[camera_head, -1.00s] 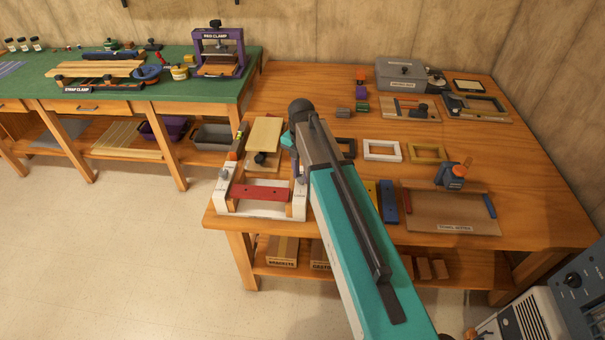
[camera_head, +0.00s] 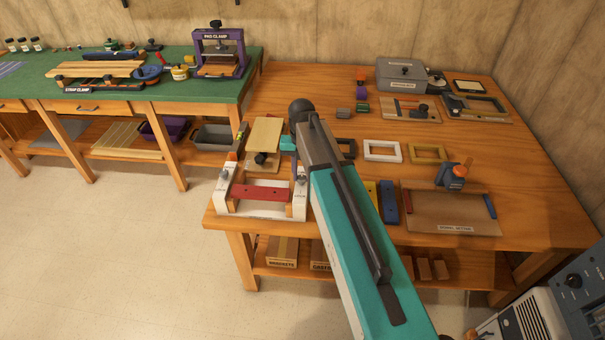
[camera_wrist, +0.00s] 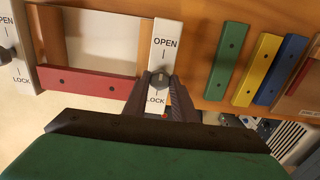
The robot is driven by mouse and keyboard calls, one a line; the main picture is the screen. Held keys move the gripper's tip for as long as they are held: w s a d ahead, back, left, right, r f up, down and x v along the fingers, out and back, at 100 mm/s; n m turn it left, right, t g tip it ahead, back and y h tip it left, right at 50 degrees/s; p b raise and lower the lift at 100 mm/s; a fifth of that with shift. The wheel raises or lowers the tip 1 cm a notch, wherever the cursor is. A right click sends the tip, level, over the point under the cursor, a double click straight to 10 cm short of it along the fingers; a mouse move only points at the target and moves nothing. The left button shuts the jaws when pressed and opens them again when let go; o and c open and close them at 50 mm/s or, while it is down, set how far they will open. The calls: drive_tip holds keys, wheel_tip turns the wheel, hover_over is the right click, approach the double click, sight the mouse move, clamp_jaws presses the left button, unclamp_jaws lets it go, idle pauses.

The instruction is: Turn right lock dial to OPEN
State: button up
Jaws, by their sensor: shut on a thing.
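The right lock dial (camera_wrist: 158,80) is a dark round knob on a white plate (camera_wrist: 166,31) in the wrist view. OPEN is printed on the plate above the knob and LOCK below it. My gripper (camera_wrist: 159,86) is shut on the right lock dial, with one dark finger on each side. The fingers partly cover the knob, and I cannot tell where its pointer stands. The left lock dial (camera_wrist: 4,55) shows at the wrist view's left edge, on a similar white plate.
A red bar (camera_wrist: 88,83) joins the two white plates. Green (camera_wrist: 228,62), yellow (camera_wrist: 257,70) and blue (camera_wrist: 281,70) strips lie to the right. Small frames, including a white one (camera_head: 368,157), and a tray (camera_head: 440,226) lie right of my arm on the wooden bench (camera_head: 545,190).

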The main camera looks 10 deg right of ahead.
sight(302, 178)
drive_tip(key=shift+s+f, duration=0.1)
drive_tip(key=shift+s, duration=0.1)
drive_tip(key=o, duration=1)
drive_tip(key=shift+o, duration=0.2)
drive_tip(key=shift+w+r, duration=0.1)
drive_tip(key=shift+r, duration=0.1)
wheel_tip(302, 178, up, 14)
drive_tip(key=b, duration=0.2)
drive_tip(key=shift+f+b, duration=0.2)
drive_tip(key=shift+b, duration=0.15)
